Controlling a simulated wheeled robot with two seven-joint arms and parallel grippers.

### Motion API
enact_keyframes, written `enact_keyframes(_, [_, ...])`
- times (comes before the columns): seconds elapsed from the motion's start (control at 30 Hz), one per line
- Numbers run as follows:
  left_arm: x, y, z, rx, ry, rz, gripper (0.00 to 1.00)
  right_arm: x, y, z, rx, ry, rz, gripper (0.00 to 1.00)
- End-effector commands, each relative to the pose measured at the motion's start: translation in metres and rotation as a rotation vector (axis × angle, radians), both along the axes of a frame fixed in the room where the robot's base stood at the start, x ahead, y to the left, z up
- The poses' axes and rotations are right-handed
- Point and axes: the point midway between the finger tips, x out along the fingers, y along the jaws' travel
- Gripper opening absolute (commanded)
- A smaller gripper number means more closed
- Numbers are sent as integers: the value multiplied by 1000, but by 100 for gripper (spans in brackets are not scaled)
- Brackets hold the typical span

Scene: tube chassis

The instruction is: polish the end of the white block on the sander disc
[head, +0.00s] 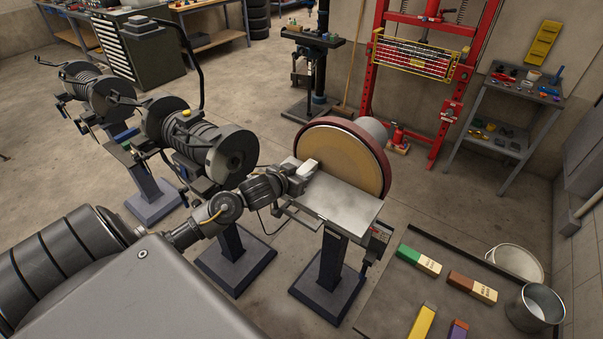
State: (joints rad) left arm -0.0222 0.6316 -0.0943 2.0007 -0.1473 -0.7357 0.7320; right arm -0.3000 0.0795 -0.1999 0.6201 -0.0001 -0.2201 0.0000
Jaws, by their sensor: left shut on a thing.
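The sander disc (345,162) is a large tan disc with a dark red rim, upright on a pedestal. A grey flat rest table (345,203) sits in front of its lower half. My left gripper (303,174) is at the left end of the rest table, close to the disc face. It is shut on the white block (310,166), a small piece whose upper part shows. The gripper hides the rest of the block. I cannot tell whether the block's end touches the disc. My right gripper is not in view.
A bench (385,295) at the lower right carries several coloured compound bars, including a green and white one (419,260), and a metal bucket (535,306). Wheel machines on pedestals (205,145) stand left of the sander. A red press frame (376,75) stands behind it.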

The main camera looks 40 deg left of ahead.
Motion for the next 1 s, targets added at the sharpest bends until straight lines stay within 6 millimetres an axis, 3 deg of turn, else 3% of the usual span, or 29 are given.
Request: enact_keyframes(1.0, [-1, 1, 2, 0, -4, 1, 8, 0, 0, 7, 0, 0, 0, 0])
